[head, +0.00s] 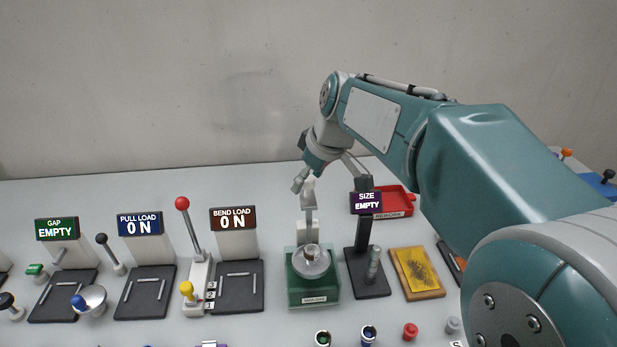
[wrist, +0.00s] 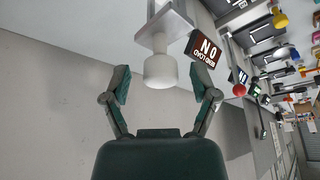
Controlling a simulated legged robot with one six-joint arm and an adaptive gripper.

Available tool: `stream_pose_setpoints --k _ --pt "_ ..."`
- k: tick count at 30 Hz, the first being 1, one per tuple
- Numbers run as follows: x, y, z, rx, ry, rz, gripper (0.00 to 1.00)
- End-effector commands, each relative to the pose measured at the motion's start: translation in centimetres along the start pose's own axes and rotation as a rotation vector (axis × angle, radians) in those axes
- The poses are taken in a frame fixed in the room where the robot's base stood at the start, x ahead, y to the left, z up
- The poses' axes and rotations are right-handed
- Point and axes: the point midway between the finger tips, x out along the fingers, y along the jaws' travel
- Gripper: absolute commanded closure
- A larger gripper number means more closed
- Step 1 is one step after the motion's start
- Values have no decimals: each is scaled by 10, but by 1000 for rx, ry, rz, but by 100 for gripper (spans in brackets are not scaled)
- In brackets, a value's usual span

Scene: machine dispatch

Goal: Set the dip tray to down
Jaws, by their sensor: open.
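A green square base (head: 313,297) with a small unreadable label stands in the middle of the bench; I take it to be the dip tray station. A round pale dish (head: 312,264) with a small thing in it sits over the base. A white upright behind it carries a white knob (head: 308,188), which also shows in the wrist view (wrist: 160,72). My gripper (wrist: 163,84) is open, its fingers on either side of the knob with gaps visible. In the head view the fingers are around the knob's height, and one is partly hidden.
The SIZE stand (head: 367,203), reading EMPTY, is close on the right. The BEND LOAD stand (head: 234,220) and a red-balled lever (head: 182,204) are on the left. A red tray (head: 399,202) lies behind on the right, and a yellow pad (head: 418,272) lies in front of it.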

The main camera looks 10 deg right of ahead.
Motion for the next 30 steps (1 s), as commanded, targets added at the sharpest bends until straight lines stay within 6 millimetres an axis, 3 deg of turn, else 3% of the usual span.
stream_pose_setpoints --k 1,3,6,13,21,30 --pt "0 0 0 0 0 0 32" --pt "0 0 0 0 0 0 64" --pt "0 0 0 0 0 0 100" --pt "5 0 2 0 -1 -1 100" --pt "55 0 23 2 -2 -2 100" --pt "70 0 29 1 -2 -2 100"
